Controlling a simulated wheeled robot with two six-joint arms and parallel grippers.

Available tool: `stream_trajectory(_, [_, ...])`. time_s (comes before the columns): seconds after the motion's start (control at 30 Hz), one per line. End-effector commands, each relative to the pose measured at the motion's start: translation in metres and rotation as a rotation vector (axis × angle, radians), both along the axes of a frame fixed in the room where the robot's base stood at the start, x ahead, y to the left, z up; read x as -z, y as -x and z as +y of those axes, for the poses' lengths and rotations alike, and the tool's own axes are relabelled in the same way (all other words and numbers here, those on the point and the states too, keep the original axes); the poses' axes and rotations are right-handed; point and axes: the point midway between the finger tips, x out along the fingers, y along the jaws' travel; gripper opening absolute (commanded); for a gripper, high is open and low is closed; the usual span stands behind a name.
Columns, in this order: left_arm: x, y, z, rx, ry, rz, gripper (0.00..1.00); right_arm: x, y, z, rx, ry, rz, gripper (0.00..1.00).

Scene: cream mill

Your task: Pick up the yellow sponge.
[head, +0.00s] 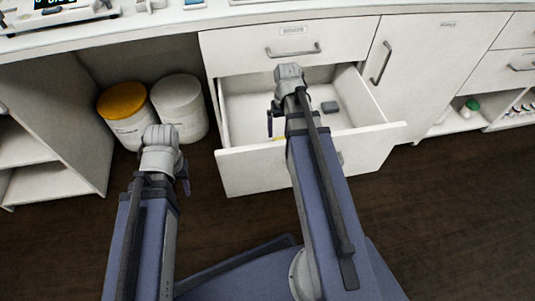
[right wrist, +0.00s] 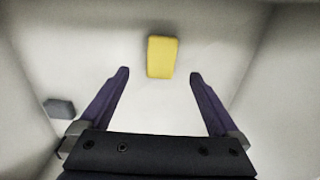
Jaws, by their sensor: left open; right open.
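The yellow sponge (right wrist: 162,57) lies on the white floor of the open drawer (head: 250,105). In the right wrist view it shows between and just beyond my fingertips, with its long side roughly in line with the fingers. In the head view only a sliver of yellow (head: 280,138) shows past my right arm. My right gripper (right wrist: 159,73) is open and empty, pointing down into the drawer above the sponge. My left gripper (head: 183,176) is open, outside the drawer to its left, mostly hidden by its own wrist.
A small dark grey block (head: 330,107) lies in the same drawer; it also shows in the right wrist view (right wrist: 59,107). The drawer walls rise around my right gripper. A closed drawer (head: 240,45) is above. Two tubs, yellow-lidded (head: 122,100) and white (head: 178,95), stand left.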

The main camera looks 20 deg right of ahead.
Motion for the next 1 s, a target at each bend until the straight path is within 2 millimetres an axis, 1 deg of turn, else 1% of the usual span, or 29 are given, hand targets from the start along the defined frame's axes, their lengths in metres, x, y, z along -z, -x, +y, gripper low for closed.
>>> stream_trajectory(0.03, [0.003, 0.0, 0.0, 0.0, 0.0, 0.0, 0.45, 0.003, 0.0, -0.002, 0.004, -0.001, -0.001, 0.97])
stream_trajectory(0.23, [0.005, 0.0, 0.0, 0.0, 0.0, 0.0, 0.45, 0.005, 0.0, -0.002, 0.005, -0.001, -0.001, 0.97])
stream_trajectory(0.5, [0.028, 0.0, 0.001, 0.001, -0.004, -0.001, 0.45, 0.028, 0.0, -0.002, 0.004, -0.001, -0.001, 0.97])
stream_trajectory(0.77, [0.031, 0.0, 0.001, 0.002, -0.005, -0.001, 0.45, 0.031, -0.001, -0.002, 0.004, -0.001, -0.001, 0.97])
stream_trajectory(0.87, [0.038, 0.0, 0.001, 0.002, -0.005, -0.001, 0.45, 0.038, -0.001, -0.002, 0.004, -0.001, -0.001, 0.97])
stream_trajectory(1.0, [0.054, -0.001, 0.001, 0.004, -0.004, -0.002, 0.45, 0.054, -0.002, -0.001, 0.004, -0.001, -0.001, 0.97])
